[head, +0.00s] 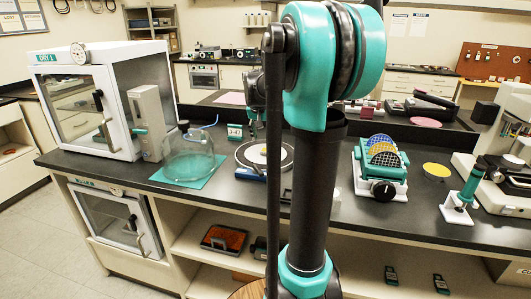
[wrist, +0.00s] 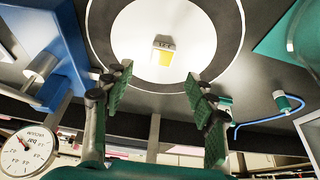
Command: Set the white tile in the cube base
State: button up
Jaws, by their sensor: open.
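In the wrist view my gripper (wrist: 159,74) is open, its two green-padded fingers apart with nothing between them. Beyond the fingertips a small white and yellow piece (wrist: 163,52) with dark marks on one edge lies on a round white plate (wrist: 200,35) with a dark ring. I cannot tell whether this piece is the white tile or the cube base. In the head view the round plate (head: 250,154) is on the bench, partly hidden behind my arm. I cannot make out the tile or cube base there, and my gripper is not clearly visible.
A glass bell jar (head: 188,158) on a teal mat and a white dry cabinet (head: 100,98) stand left of the plate. A teal rack of discs (head: 383,165) is to its right. In the wrist view a blue body (wrist: 42,40) and a dial gauge (wrist: 30,150) are at the left.

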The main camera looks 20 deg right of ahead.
aim_at(266, 150)
jog(key=shift+x, duration=3.55)
jog(key=shift+a, duration=0.2)
jog(key=c, duration=1)
jog(key=shift+c, duration=0.2)
jog(key=shift+r, duration=0.1)
notch_tip(266, 150, up, 20)
